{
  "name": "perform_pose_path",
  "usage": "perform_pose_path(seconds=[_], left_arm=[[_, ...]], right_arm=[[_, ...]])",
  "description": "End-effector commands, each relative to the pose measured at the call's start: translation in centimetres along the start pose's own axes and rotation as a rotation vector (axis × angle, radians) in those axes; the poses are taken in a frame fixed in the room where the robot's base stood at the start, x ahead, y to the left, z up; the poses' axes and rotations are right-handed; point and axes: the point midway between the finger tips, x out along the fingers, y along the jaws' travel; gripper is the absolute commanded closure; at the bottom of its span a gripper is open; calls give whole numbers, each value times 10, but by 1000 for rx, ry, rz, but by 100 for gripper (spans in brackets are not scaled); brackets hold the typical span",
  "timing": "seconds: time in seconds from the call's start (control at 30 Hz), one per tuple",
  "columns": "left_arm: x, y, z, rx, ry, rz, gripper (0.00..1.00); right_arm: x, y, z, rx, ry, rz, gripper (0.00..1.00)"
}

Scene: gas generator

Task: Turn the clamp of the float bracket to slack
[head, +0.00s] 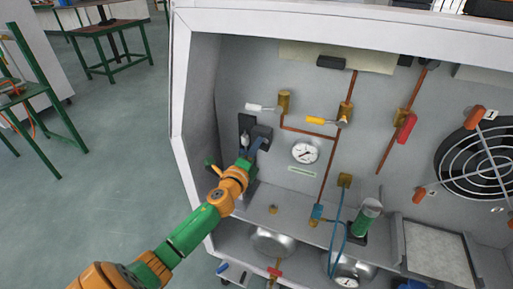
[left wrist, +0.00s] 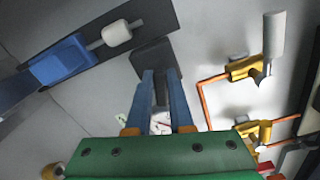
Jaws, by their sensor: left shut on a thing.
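The float bracket (head: 246,122) is a dark plate on the left of the cabinet's back panel, with a small white float (head: 244,139) on it. In the left wrist view the white float (left wrist: 117,33) sits on a rod beside a blue block (left wrist: 62,62). A dark block, seemingly the clamp (head: 263,131), stands out to the right of the plate. My left gripper (head: 254,148) reaches in from the lower left. In the left wrist view its blue fingers (left wrist: 161,82) are closed on the dark clamp (left wrist: 151,55), whose lower end they partly hide. My right gripper is out of view.
A gauge (head: 305,153), a green cylinder (head: 367,215) and a fan (head: 482,160) lie further right. The cabinet's left wall (head: 200,130) is close to my arm.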

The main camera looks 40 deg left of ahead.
Motion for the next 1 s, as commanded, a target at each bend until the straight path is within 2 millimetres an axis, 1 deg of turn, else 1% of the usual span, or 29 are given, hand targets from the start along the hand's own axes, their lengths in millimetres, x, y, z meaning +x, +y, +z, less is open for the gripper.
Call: perform_pose_path(seconds=[0.2,0.5,1.0], left_arm=[[0,3,-1,-152,0,2,100],[0,4,-1,-277,1,2,100],[0,5,-1,-314,0,3,100]], right_arm=[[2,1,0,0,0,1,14],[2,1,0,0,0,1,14],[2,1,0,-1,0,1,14]])
